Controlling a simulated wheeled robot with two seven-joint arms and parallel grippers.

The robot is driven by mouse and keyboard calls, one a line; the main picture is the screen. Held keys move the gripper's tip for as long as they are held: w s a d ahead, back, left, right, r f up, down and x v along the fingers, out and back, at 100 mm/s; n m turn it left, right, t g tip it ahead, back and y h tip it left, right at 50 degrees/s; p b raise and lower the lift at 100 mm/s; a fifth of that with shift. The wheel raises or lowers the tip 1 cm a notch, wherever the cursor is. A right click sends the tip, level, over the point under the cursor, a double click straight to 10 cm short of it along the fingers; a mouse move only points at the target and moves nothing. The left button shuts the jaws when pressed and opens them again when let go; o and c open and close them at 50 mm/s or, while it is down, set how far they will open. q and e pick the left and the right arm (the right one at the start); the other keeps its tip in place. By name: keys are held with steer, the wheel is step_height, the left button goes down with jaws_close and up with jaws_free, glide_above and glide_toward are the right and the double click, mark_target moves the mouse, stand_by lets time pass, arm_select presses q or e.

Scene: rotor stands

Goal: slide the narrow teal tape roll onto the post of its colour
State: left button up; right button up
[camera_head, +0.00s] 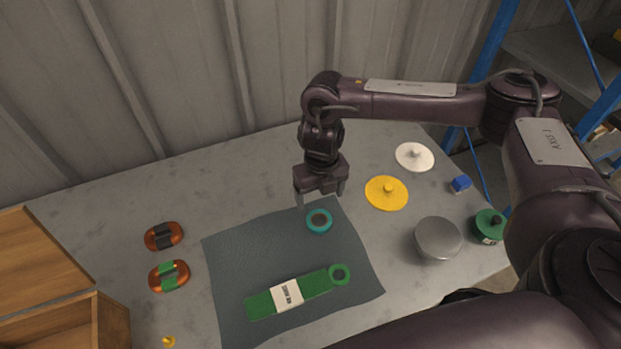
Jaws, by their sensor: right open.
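A teal tape roll (319,220) lies flat on the dark grey mat (230,270), near its back edge. My right gripper (320,199) points down just behind and above the roll; it is open, with nothing between its fingers. Stands with a short central post show at the right: a yellow one (386,193) and a white one (414,156). I cannot make out a teal post in this view. My left gripper is not in view.
A grey round container (438,240), a green canister (489,226) and a blue block (460,184) stand right. Two orange-brown objects (164,236) (169,276) and a wooden box (45,290) are left.

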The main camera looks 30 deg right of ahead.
mark_target(319, 224)
step_height(319, 224, down, 9)
steer(key=b, duration=0.7)
steer(key=shift+s, duration=0.15)
steer(key=shift+f, duration=0.45)
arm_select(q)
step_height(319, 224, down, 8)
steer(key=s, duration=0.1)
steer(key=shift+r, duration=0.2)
arm_select(e)
steer(key=c, duration=0.9)
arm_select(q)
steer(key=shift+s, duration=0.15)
arm_select(e)
steer(key=shift+o, duration=0.2)
